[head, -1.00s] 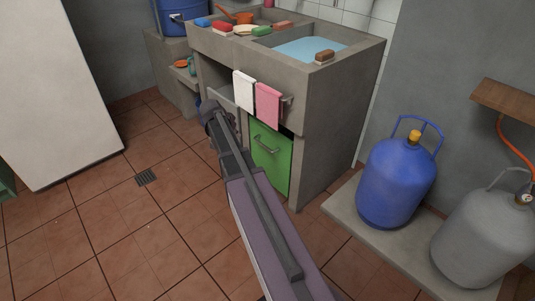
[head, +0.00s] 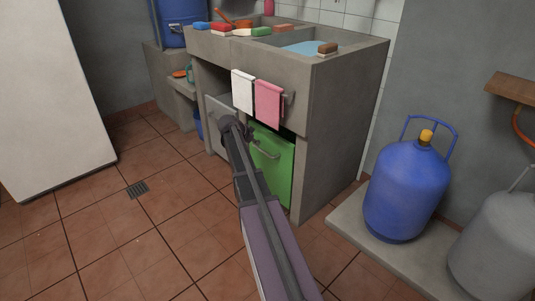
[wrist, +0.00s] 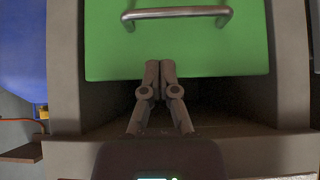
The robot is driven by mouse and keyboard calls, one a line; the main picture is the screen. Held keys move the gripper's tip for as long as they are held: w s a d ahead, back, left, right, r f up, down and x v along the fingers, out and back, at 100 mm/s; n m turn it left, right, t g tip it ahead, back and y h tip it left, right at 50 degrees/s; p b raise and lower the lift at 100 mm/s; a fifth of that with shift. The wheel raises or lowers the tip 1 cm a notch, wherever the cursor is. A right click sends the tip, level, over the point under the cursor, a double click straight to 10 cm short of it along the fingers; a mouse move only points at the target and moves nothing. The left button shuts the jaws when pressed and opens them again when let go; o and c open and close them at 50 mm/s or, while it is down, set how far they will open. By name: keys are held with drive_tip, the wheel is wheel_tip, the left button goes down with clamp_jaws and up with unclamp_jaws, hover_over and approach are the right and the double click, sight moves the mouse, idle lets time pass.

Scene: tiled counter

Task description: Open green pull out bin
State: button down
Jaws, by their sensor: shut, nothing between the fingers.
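The green pull-out bin (head: 281,173) sits in the opening under the concrete sink unit, with a metal bar handle (head: 265,153) on its front. My gripper (head: 251,134) is near the bin's upper left in the head view, partly hidden by my arm. In the wrist view, the green front (wrist: 200,50) fills the top, with the handle (wrist: 178,13) near the picture's upper edge. My gripper (wrist: 160,65) is shut and empty. Its fingertips overlap the panel's edge beside a dark gap, apart from the handle. I cannot tell whether they touch the panel.
A white towel (head: 242,92) and a pink towel (head: 268,104) hang on a rail above the bin. A blue gas cylinder (head: 409,193) and a grey one (head: 500,245) stand on a low slab (head: 350,222) to the right. Tiled floor at left is clear.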

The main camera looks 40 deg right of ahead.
idle(0.4)
drive_tip(key=b, duration=0.6)
approach(273, 153)
drive_tip(key=x, duration=0.3)
drive_tip(key=shift+w+d+f+b, duration=0.2)
drive_tip(key=shift+d+f+b, duration=0.15)
drive_tip(key=shift+d+f, duration=0.15)
drive_tip(key=shift+w+d+f+b, duration=0.2)
drive_tip(key=shift+d+f+b, duration=0.1)
drive_tip(key=shift+d+f, duration=0.15)
drive_tip(key=shift+s+a, duration=0.15)
drive_tip(key=shift+s, duration=0.05)
